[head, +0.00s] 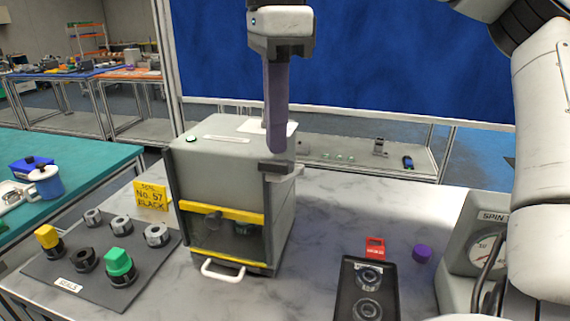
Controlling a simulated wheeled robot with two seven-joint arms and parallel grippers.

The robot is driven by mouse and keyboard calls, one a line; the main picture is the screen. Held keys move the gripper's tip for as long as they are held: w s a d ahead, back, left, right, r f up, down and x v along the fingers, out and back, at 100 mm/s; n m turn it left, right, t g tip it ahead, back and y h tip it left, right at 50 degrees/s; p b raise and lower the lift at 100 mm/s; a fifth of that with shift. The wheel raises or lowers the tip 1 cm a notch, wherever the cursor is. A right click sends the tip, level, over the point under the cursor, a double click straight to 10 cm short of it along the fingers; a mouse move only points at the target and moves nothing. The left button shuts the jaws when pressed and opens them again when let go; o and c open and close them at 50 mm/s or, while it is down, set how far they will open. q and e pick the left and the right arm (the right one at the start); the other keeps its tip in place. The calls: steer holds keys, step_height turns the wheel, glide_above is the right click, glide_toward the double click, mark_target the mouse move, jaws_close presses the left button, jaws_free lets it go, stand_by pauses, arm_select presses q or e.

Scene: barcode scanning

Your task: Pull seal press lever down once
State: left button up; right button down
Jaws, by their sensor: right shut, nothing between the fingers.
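The seal press (225,150) is a grey box on the marble-look bench, with yellow bars across its front opening and a white handle (223,272) low in front. A short dark bar (275,167) juts out at its upper right front corner; it looks like the lever's end. My right gripper (277,148) points straight down from above, with its long purplish fingers shut and empty. Its tips are just above or against the dark bar; contact cannot be told. The fingers hide part of the press top and any lever behind them. My left gripper is not in view.
Left of the press are a dark seals board (100,262) with several knobs and a yellow sign (150,195) reading "No. 57 BLACK". To the right are a black tray (347,290), a red tag (375,248), a purple cap (422,253) and a gauge box (462,240).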

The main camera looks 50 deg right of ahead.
mark_target(277, 160)
stand_by(0.5)
steer(key=shift+f+b, duration=2.5)
steer(key=shift+f, duration=1.4)
step_height(277, 160, up, 5)
steer(key=p, duration=0.6)
steer(key=shift+r, duration=0.4)
steer(key=shift+r+p, duration=0.35)
steer(key=shift+r, duration=0.55)
